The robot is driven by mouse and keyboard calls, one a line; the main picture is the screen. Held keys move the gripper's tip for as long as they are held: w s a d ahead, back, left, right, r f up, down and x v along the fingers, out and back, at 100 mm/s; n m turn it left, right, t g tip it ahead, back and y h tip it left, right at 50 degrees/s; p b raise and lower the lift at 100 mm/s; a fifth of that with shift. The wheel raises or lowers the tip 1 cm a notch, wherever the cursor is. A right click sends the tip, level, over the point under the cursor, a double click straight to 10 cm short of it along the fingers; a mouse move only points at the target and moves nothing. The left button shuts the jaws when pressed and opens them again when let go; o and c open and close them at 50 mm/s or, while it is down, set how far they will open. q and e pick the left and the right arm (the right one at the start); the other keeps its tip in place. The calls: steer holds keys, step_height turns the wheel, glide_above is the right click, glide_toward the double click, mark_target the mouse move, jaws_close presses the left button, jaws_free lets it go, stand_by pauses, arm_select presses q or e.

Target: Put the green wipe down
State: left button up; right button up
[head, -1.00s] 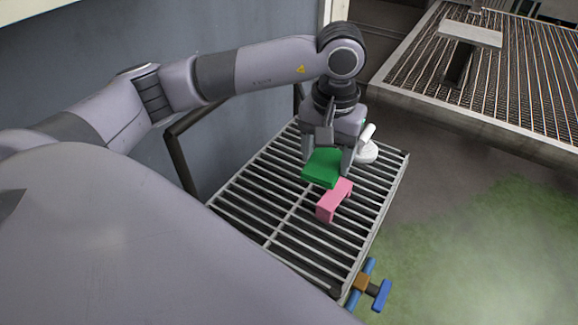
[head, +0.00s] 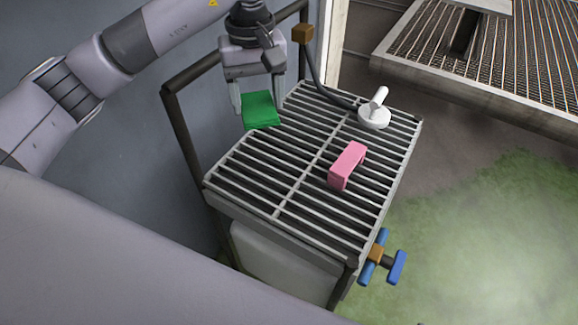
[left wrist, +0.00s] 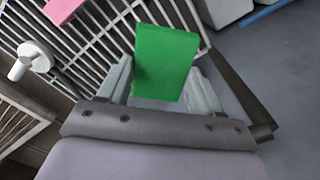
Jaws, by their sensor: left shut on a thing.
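The green wipe (head: 260,110) is a flat green block held in my left gripper (head: 259,98), above the left back part of the slatted rack. My left gripper is shut on it, with a finger at each side. In the left wrist view the wipe (left wrist: 165,62) sits between the two fingers, with slats behind it to the left and bare floor to the right. I cannot tell the exact gap between wipe and slats. My right gripper is not in view.
A pink block (head: 347,165) stands on the slatted rack (head: 262,180), right of centre. A white round-based handle piece (head: 374,116) sits at its back right. A dark rail (head: 186,140) edges the rack's left side. A blue valve handle (head: 397,267) sticks out front right. The rack's front left slats are clear.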

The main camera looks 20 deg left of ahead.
mark_target(265, 178)
arm_select(q)
step_height(265, 178, down, 18)
steer(key=shift+f, duration=0.45)
steer(key=shift+f, duration=0.25)
steer(key=o, duration=0.9)
steer(key=shift+r, duration=0.1)
steer(key=shift+o, duration=0.2)
steer(key=shift+r, duration=0.1)
